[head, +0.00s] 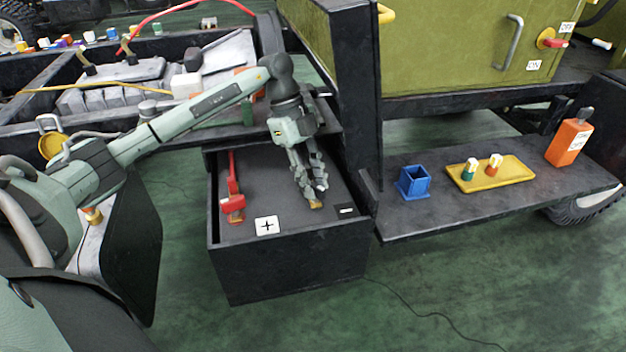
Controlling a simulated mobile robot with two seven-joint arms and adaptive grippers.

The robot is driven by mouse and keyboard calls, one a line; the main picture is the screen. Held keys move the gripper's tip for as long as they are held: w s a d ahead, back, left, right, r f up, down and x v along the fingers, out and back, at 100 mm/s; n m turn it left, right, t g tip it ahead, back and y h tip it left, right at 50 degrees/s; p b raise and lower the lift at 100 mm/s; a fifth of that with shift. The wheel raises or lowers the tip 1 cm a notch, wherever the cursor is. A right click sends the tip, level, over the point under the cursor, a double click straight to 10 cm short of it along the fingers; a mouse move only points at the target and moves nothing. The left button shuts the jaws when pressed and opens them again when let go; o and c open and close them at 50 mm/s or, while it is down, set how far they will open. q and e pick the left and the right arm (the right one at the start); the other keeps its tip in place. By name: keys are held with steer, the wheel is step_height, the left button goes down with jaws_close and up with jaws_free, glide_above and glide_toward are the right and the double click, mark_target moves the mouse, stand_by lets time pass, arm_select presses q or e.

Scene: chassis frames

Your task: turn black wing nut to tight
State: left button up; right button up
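My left gripper (315,190) points down into the open black drawer (285,262), on its right side near the white-on-black minus label (346,210). A small brass-coloured piece (316,205) shows just under its fingertips. I cannot make out the black wing nut itself; the fingers may cover it. The fingers look close together, but whether they are shut on something is not clear. On the drawer's left side a red cable with a red terminal (233,204) lies near the white plus label (267,225). My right gripper is not in view.
A black shelf (440,217) right of the drawer carries a blue open box (413,182), a yellow tray (510,176) with two small pieces, and an orange bottle (569,141). An upright black post (357,90) stands close right of my gripper. Green floor lies in front.

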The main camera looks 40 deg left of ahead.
arm_select(q)
jaws_close()
steer(key=shift+r, duration=0.1)
steer(key=shift+w+m+g+p, duration=0.1)
steer(key=shift+m+g+p, duration=0.3)
steer(key=shift+m+p, duration=0.45)
steer(key=m+g, duration=0.1)
steer(key=m, duration=0.2)
steer(key=shift+w+y+p, duration=0.1)
steer(key=shift+y+p, duration=0.2)
steer(key=shift+m+g+y, duration=0.4)
steer(key=shift+m, duration=0.85)
steer(key=shift+w+d+m+g+y, duration=0.1)
steer(key=shift+m+g+y, duration=0.25)
steer(key=shift+m, duration=1.15)
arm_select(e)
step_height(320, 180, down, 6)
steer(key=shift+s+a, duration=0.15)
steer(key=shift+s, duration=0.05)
